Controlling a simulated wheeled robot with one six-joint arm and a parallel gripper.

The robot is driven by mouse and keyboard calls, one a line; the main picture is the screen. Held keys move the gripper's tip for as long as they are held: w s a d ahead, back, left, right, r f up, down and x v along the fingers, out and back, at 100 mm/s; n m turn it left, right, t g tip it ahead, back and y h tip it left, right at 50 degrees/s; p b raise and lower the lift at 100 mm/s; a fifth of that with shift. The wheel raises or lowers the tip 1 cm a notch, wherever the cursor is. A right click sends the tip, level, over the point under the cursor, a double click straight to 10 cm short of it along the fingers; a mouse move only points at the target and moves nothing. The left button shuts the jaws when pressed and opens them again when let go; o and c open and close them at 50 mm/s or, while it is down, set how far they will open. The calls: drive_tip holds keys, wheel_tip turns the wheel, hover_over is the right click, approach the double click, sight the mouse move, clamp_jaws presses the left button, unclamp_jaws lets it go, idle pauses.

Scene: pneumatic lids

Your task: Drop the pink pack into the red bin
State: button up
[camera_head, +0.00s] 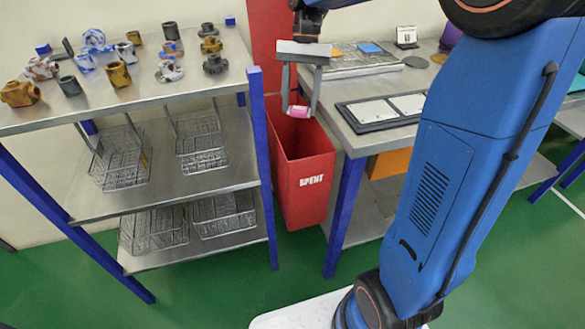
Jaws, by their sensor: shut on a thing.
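The pink pack (298,111) is small, with a pale or white part. My gripper (300,108) points down and is shut on the pack, one finger on each side. The red bin (302,180) stands on the floor between the shelf and the table, with white lettering on its front. In this view the gripper and pack appear in front of the bin's open top, near its far part. I cannot tell how high above the rim the pack is. The bin's inside is mostly hidden.
A metal shelf (180,190) with blue posts, several fittings and wire baskets stands close left of the bin. A table (353,140) with a black-framed tray (384,110) and a rack stands close right. My blue arm covers the right side. Green floor lies in front.

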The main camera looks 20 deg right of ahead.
drive_tip(key=shift+f, duration=0.55)
drive_tip(key=o, duration=1.1)
drive_tip(key=shift+r, duration=0.1)
drive_tip(key=v, duration=1.7)
drive_tip(key=shift+d+r, duration=0.1)
